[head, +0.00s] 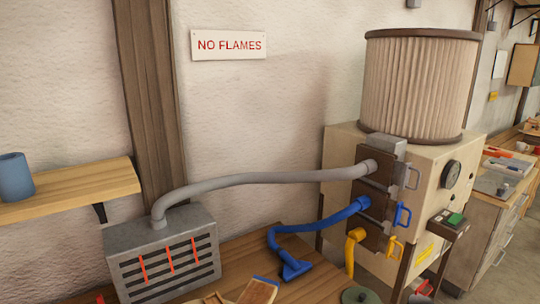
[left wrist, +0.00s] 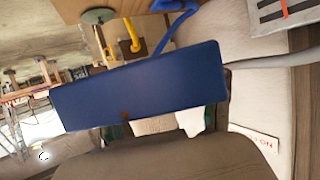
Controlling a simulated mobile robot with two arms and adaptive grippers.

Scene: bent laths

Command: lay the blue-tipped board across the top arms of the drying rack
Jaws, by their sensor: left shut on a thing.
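In the left wrist view the broad blue face of the blue-tipped board (left wrist: 140,92) fills the middle, close to the camera and slightly tilted. My left gripper (left wrist: 170,118) is shut on it; its fingers are mostly hidden behind the blue face. In the head view a wooden piece with a blue edge (head: 258,291) shows at the bottom border, cut off; I cannot tell if it is the same board. No drying rack can be made out for sure. My right gripper is in neither view.
A grey slotted box (head: 165,262) stands at the left end of the wooden bench (head: 225,254). A grey hose (head: 260,178) links it to a large dust collector (head: 420,85). A blue hose nozzle (head: 294,268) lies on the bench. A shelf (head: 90,190) holds a blue cup (head: 15,177).

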